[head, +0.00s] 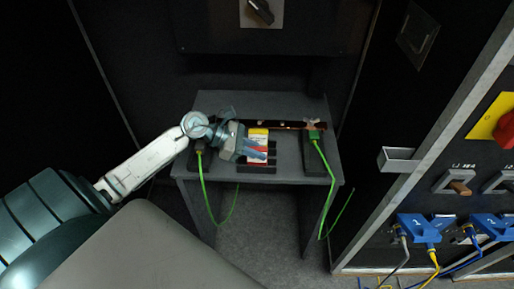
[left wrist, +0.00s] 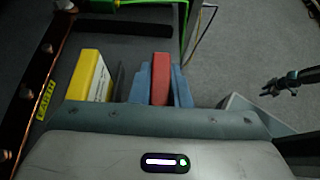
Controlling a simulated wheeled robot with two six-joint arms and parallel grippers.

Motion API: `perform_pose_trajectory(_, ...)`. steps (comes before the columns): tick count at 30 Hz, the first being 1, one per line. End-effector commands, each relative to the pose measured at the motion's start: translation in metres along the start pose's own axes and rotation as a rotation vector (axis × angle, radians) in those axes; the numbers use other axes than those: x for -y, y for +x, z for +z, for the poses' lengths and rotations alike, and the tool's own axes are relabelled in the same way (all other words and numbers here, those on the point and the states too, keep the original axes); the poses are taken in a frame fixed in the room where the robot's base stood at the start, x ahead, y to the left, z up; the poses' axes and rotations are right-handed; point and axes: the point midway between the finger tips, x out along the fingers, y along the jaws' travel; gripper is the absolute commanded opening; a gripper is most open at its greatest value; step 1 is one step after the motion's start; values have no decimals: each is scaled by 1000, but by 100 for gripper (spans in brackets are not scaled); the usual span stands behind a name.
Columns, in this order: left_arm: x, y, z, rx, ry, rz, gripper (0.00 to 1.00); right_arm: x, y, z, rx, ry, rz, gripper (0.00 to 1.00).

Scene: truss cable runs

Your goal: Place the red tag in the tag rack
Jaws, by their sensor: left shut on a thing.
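The red tag (left wrist: 160,78) stands between the blue fingers of my left gripper (left wrist: 159,85) in the left wrist view. In the head view my left gripper (head: 256,151) is shut on it over the black tag rack (head: 257,170) on the grey table. The red tag's lower end is hidden, so I cannot tell whether it touches the rack. A yellow and white tag (head: 258,135) stands just behind it; it also shows in the left wrist view (left wrist: 88,76). What looks like my right gripper (left wrist: 272,87) is small and dark at the right of the left wrist view.
The grey table (head: 225,105) carries a copper-coloured bar (head: 285,125) along its back. Green cables (head: 324,165) hang from black blocks on either side of the rack. A panel with a tray (head: 398,160), switches and blue plugs (head: 420,227) stands at the right.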

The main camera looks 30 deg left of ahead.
Motion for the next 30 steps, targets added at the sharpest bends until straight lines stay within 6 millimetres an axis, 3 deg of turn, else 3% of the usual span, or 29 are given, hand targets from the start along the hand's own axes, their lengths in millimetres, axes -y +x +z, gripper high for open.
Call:
perform_pose_trajectory(10, 0, 2, -4, 0, 2, 0, 0, 1, 6, 0, -1, 0, -1, 38)
perform_pose_trajectory(11, 0, 2, -3, 0, 2, 0, 20, 1, 4, 0, -1, 0, -1, 38)
perform_pose_trajectory(14, 0, 2, -3, 0, 1, 0, 38, 1, 3, -1, 1, 0, -1, 38)
perform_pose_trajectory(26, 0, -1, 0, -2, 1, 0, 38, 0, -1, -2, -2, 1, -1, 38)
perform_pose_trajectory(30, 0, -12, -3, -5, 4, 1, 38, 1, 5, -2, -3, 1, -1, 38)
